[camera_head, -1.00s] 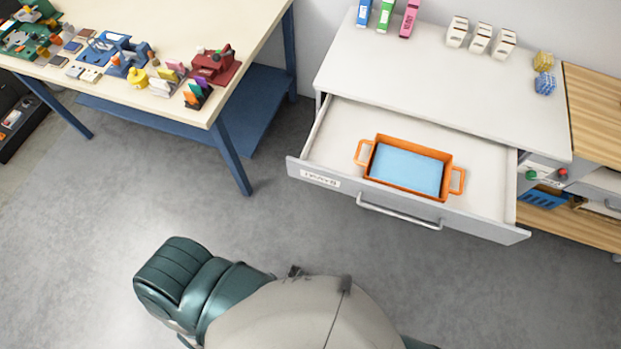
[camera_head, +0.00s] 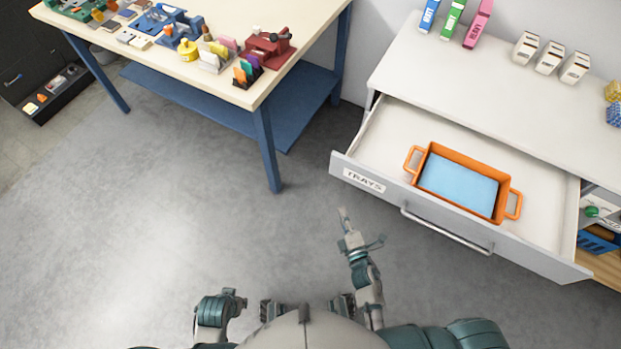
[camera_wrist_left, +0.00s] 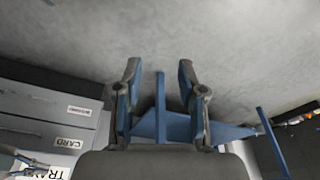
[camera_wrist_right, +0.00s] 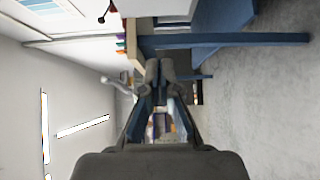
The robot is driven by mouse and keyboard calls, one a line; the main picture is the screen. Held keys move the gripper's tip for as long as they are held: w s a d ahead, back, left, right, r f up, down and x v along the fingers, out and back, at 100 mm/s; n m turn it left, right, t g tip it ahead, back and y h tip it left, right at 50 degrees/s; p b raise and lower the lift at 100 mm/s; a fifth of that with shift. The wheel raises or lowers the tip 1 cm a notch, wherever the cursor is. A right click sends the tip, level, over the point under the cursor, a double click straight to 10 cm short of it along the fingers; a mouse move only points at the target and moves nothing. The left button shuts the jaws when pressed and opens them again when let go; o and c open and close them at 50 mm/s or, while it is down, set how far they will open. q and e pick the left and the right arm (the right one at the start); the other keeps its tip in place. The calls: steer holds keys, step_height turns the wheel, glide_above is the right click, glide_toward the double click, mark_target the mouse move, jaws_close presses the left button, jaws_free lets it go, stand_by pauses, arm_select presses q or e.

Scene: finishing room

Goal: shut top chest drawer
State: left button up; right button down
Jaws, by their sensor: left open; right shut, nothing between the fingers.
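The top chest drawer (camera_head: 368,152) stands pulled out, with a grey front, a "TRAYS" label and a bar handle (camera_head: 446,231). An orange tray (camera_head: 461,206) with a blue inside lies in it. My right gripper (camera_head: 343,213) is shut and empty, left of the handle and apart from the drawer front. Its closed fingers also show in the right wrist view (camera_wrist_right: 160,72). My left gripper (camera_wrist_left: 160,78) is open and empty in the left wrist view, with floor and blue table frame beyond. In the head view its fingers cannot be made out clearly.
The chest top (camera_head: 455,80) holds coloured boxes and white cartons at the back. A workbench (camera_head: 258,90) with blue legs and small items stands left. A lower "CARD" drawer (camera_wrist_left: 85,133) looks shut. Grey floor (camera_head: 180,200) is clear before the chest.

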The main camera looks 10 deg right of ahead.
glide_toward(337, 169)
steer(key=w+a, duration=0.3)
steer(key=w, duration=0.2)
steer(key=shift+w+d, duration=0.55)
arm_select(q)
steer(key=shift+s+d+r, duration=0.15)
steer(key=shift+r, duration=0.35)
steer(key=shift+s+d+r, duration=0.1)
steer(key=shift+r, duration=0.35)
arm_select(e)
steer(key=shift+w+d, duration=0.1)
steer(key=shift+d, duration=0.25)
arm_select(q)
steer(key=shift+a, duration=0.1)
arm_select(e)
steer(key=shift+w, duration=0.1)
